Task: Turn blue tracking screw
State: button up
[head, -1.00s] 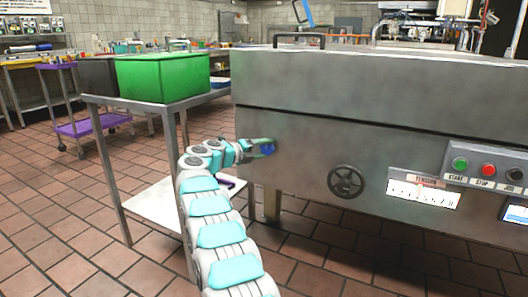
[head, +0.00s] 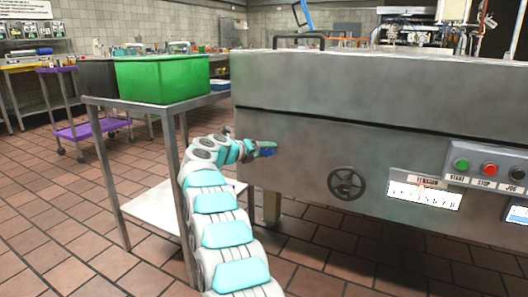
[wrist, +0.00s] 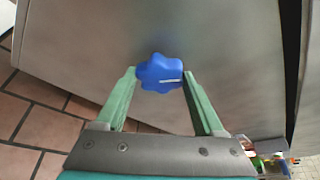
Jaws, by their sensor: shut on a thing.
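The blue tracking screw (wrist: 160,73) is a lobed blue knob with a white line on its face, set on the metal side of the machine. In the wrist view it sits between the two green fingertips of my gripper (wrist: 158,82), which is shut on it. The white line lies nearly level there, pointing to the right. In the head view my gripper (head: 258,149) reaches the left part of the machine's front panel, and the blue screw (head: 268,150) shows only in part behind the fingers.
The steel machine (head: 300,170) fills the right side, with a dark handwheel (head: 346,183), a tension scale (head: 424,194) and a button panel (head: 488,168). A steel table (head: 141,104) with a green bin (head: 163,79) stands left of my arm. Tiled floor is open at the lower left.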

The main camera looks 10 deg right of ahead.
jog(key=shift+d+f, duration=0.1)
jog(key=shift+f, duration=0.05)
jog(key=o, duration=1.4)
jog(key=shift+c, duration=0.2)
jog(key=v, duration=0.8)
jog(key=shift+w, duration=0.1)
